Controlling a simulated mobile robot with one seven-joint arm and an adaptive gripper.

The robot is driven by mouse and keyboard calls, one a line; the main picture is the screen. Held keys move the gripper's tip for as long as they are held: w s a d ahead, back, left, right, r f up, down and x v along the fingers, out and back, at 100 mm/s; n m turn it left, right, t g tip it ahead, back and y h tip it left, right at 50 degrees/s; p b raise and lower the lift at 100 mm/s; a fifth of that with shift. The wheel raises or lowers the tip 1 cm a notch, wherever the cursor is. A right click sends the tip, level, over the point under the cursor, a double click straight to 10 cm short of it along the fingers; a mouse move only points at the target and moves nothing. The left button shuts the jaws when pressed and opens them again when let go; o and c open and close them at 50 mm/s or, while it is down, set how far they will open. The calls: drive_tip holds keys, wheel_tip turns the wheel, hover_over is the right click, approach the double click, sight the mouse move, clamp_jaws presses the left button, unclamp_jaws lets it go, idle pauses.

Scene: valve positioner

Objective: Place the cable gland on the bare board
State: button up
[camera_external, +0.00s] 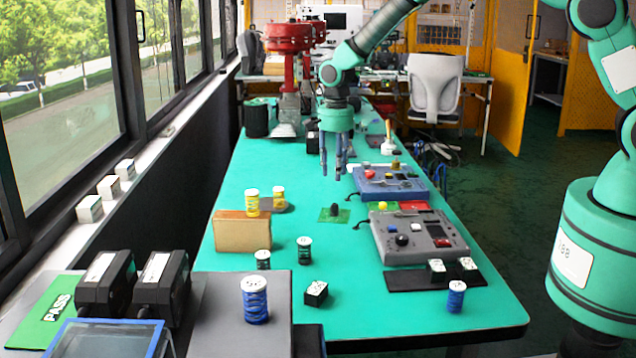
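My gripper (331,174) is above the table, pointing down, with its blue fingers apart and nothing visible between them. A small dark piece (334,209) rests on a flat green square (324,217) in the middle of the table, below the gripper in the picture. The piece may be the cable gland and the square the bare board, but they are too small to tell for sure. Another small green board (377,206) lies to the right, with a yellow piece (383,205) on it, beside a red one (415,205).
Grey (417,256) and blue (375,187) control boxes stand on the right. Dark spools (304,250), blue spools (254,300) and a black box (316,292) are in front.

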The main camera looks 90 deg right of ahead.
idle(0.6)
drive_tip(key=s+a+r+n+t, duration=0.15)
drive_tip(key=a+r+n, duration=0.25)
drive_tip(key=a+r, duration=0.55)
drive_tip(key=s+a+r+n, duration=0.3)
drive_tip(key=a+r, duration=0.5)
drive_tip(key=r, duration=0.3)
drive_tip(key=s+a+r+n+t, duration=0.1)
drive_tip(key=s+a+r+n, duration=0.25)
drive_tip(key=a+r, duration=0.65)
drive_tip(key=s+a+r+n+t, duration=0.2)
drive_tip(key=s+a+r+n, duration=0.4)
drive_tip(key=s+a+r, duration=0.3)
drive_tip(key=s+a+n, duration=0.3)
drive_tip(key=s+a, duration=0.1)
drive_tip(key=s, duration=0.4)
drive_tip(key=s+a+n+t, duration=0.1)
drive_tip(key=s+a+n, duration=0.2)
drive_tip(key=s+a, duration=0.2)
drive_tip(key=s, duration=0.3)
drive_tip(key=shift+s+f, duration=0.3)
